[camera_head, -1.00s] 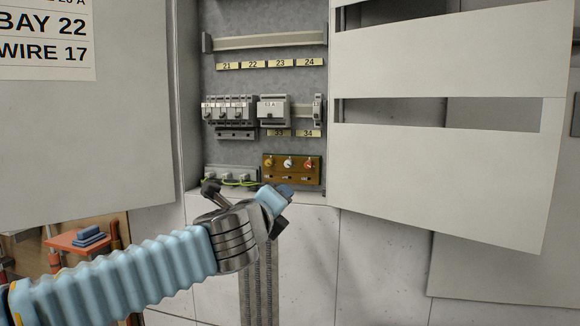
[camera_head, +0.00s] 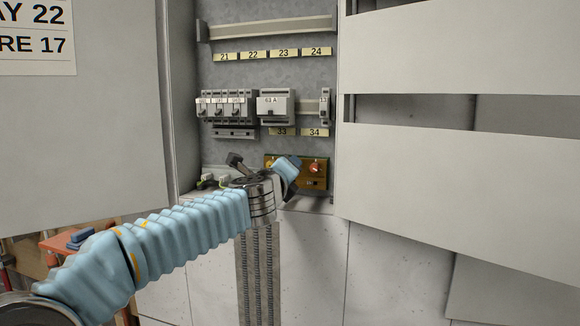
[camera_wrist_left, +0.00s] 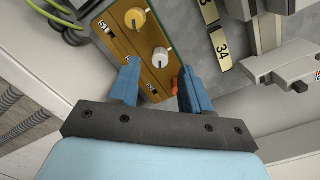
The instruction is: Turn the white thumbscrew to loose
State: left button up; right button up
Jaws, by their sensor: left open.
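The white thumbscrew (camera_wrist_left: 160,57) sits on a brown panel (camera_wrist_left: 118,45) in the left wrist view, beside a yellow thumbscrew (camera_wrist_left: 134,19). The red thumbscrew (camera_head: 314,168) shows at the right of the same panel in the head view; only a sliver of it shows past a finger in the wrist view. My left gripper (camera_wrist_left: 160,82) is open, with one blue finger on each side and the white thumbscrew a little beyond the gap between the tips. In the head view my left gripper (camera_head: 287,168) covers the white thumbscrew. My right gripper is not in view.
A row of breakers (camera_head: 227,106) and a 63 A module (camera_head: 275,105) sit above the panel. Cabinet doors stand open on the left (camera_head: 80,150) and right (camera_head: 450,180). Green-yellow wires (camera_wrist_left: 62,30) run beside the panel.

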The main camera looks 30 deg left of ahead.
pick_arm(q)
jog(key=shift+x, duration=1.5)
grip_shut()
